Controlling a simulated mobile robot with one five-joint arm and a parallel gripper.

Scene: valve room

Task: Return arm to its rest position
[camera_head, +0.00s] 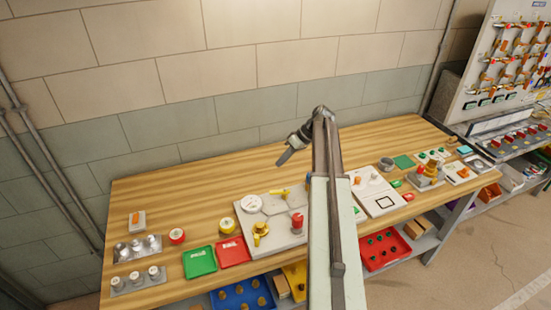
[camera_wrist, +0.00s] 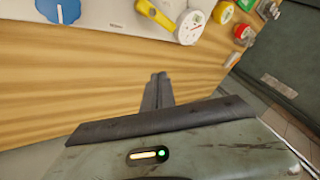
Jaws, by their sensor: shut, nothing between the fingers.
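My arm reaches up and over the wooden workbench (camera_head: 150,200) in the head view. My gripper (camera_head: 283,160) hangs above the back part of the bench, left of the arm's elbow, pointing down and left. In the wrist view my gripper (camera_wrist: 158,77) has its two dark fingers together, with nothing between them. Bare wood lies below the fingertips. My arm hides part of the bench's middle.
A grey panel (camera_head: 272,228) with a gauge, yellow handles and a red knob stands left of my arm. Green (camera_head: 200,262) and red (camera_head: 233,252) trays lie at the front. A pale board (camera_head: 375,190) lies right. The back strip near the wall is mostly clear.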

